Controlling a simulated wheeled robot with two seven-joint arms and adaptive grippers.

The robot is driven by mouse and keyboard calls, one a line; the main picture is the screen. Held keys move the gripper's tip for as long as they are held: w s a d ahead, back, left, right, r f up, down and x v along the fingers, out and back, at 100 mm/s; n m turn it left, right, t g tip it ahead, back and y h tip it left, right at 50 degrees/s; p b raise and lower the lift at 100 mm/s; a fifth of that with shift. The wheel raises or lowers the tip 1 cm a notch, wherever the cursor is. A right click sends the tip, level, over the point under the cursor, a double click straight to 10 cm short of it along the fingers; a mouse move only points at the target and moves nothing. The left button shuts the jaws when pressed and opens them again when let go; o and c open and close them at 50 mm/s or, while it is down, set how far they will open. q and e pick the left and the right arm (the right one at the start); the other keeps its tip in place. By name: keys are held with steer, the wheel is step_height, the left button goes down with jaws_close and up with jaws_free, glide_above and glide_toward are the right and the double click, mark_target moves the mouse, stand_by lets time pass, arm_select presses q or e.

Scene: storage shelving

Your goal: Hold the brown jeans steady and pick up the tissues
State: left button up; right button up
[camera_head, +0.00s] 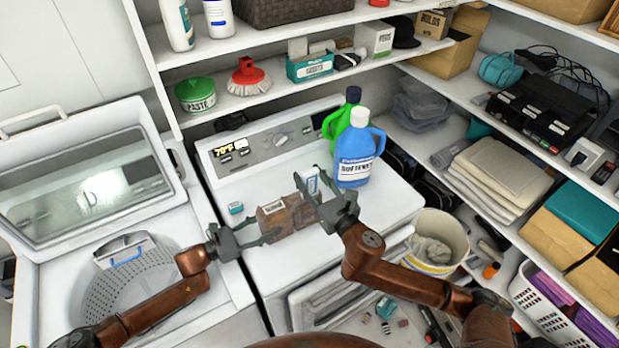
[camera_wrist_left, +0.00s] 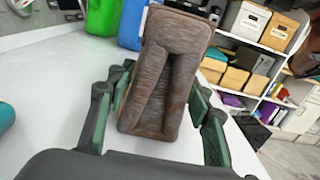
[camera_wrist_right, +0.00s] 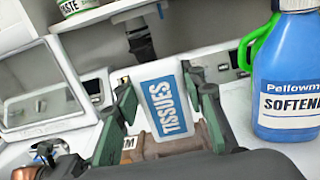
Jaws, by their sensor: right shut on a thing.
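The brown jeans (camera_head: 278,214) are a folded brown bundle standing on the white washing machine top (camera_head: 385,215). They also show in the left wrist view (camera_wrist_left: 160,75). My left gripper (camera_head: 262,232) has one finger on each side of the jeans, with a small gap showing at the right finger in the left wrist view. The tissues (camera_wrist_right: 164,103) are a white pack with a blue label. My right gripper (camera_head: 312,180) is shut on the tissues (camera_head: 313,187), just above and behind the jeans. Whether the tissues touch the jeans is unclear.
A blue softener bottle (camera_head: 356,160) and a green bottle (camera_head: 340,118) stand close behind my right gripper. A small teal box (camera_head: 235,208) lies left of the jeans. A white bucket (camera_head: 438,235) stands to the right. Shelves (camera_head: 280,90) overhang the back.

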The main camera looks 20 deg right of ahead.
arm_select(q)
steer(key=shift+o, duration=1.1)
steer(key=v, duration=1.2)
